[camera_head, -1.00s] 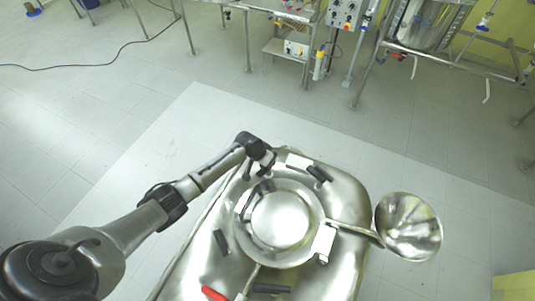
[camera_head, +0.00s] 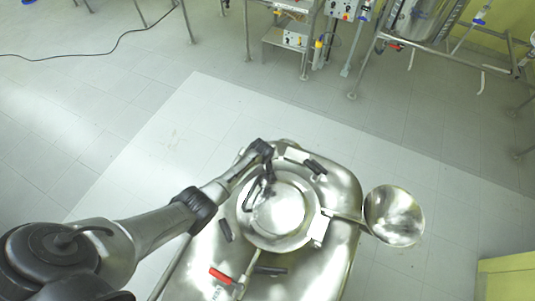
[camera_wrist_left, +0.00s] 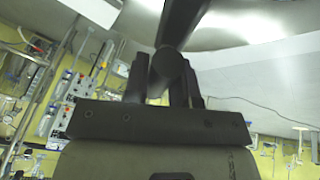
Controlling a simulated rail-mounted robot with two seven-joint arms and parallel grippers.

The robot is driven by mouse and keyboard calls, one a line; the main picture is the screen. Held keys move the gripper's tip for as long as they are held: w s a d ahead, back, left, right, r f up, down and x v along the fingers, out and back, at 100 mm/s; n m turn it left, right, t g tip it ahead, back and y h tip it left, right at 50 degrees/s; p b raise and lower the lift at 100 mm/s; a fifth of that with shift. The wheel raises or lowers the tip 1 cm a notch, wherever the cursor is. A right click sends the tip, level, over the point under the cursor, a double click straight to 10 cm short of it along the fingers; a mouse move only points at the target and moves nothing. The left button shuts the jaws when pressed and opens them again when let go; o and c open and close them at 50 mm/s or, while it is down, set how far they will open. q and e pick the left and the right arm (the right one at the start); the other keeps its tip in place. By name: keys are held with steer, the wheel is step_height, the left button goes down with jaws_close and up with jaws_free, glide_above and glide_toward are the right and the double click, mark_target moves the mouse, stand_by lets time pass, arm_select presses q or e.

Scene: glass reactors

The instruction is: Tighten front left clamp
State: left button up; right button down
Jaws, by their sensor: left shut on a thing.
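A round metal lid (camera_head: 277,207) sits on top of a shiny steel vessel (camera_head: 340,262). Black clamp handles stand around its rim: one at the back right (camera_head: 315,167), one at the left (camera_head: 224,231), one at the front (camera_head: 270,271). My left gripper (camera_head: 262,186) is over the back left part of the lid, reaching down beside the rim. In the left wrist view its fingers (camera_wrist_left: 168,80) are shut around a dark rod-like clamp handle (camera_wrist_left: 183,22). The clamp body under it is largely hidden. My right gripper is out of view.
A steel funnel (camera_head: 394,215) stands out to the right of the vessel. A red handle (camera_head: 222,276) lies near the vessel's front. Metal frames with control boxes (camera_head: 293,40) stand at the back. The floor around the vessel is clear.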

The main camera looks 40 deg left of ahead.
arm_select(q)
steer(key=shift+f+n, duration=0.1)
steer(key=shift+n, duration=0.6)
steer(key=o, duration=0.9)
steer(key=shift+c, duration=0.2)
steer(key=shift+s+d+r+p, duration=0.1)
steer(key=shift+r+p, duration=0.3)
steer(key=shift+r, duration=0.2)
steer(key=p+v, duration=0.1)
steer(key=v, duration=1.1)
steer(key=shift+s+d+r+p, duration=0.15)
steer(key=shift+d+r+p, duration=0.15)
steer(key=shift+p, duration=0.05)
